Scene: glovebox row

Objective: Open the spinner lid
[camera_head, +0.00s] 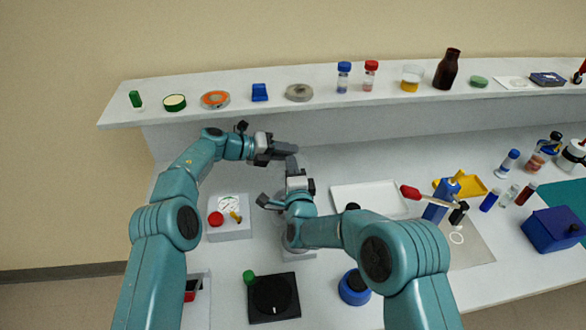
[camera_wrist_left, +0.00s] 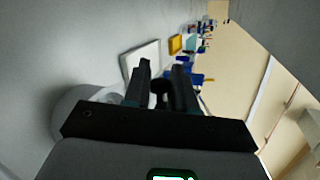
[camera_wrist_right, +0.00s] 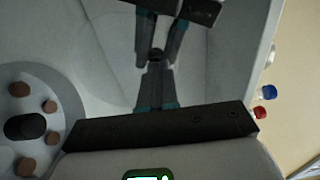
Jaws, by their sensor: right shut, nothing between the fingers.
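The spinner's base (camera_head: 299,254) stands mid-bench, mostly hidden by my right arm. In the right wrist view its dark hub (camera_wrist_right: 25,127) and several brown tube tops around it show uncovered at the left. A pale, see-through surface, seemingly the lid, stands beside the grippers; its exact tilt I cannot tell. My left gripper (camera_head: 285,148) is open above the spinner; its fingers (camera_wrist_right: 160,40) point toward my right gripper. A small dark thing sits between or just beyond them, unclear which. My right gripper (camera_head: 292,165) is shut and empty, tips close to the left fingers.
A meter box (camera_head: 229,229) with a red knob stands left of the spinner. A white tray (camera_head: 368,198) and a blue bottle (camera_head: 440,200) are to the right. A black stirrer plate (camera_head: 273,297) and a blue round jar (camera_head: 354,288) are in front. A shelf with small items runs behind.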

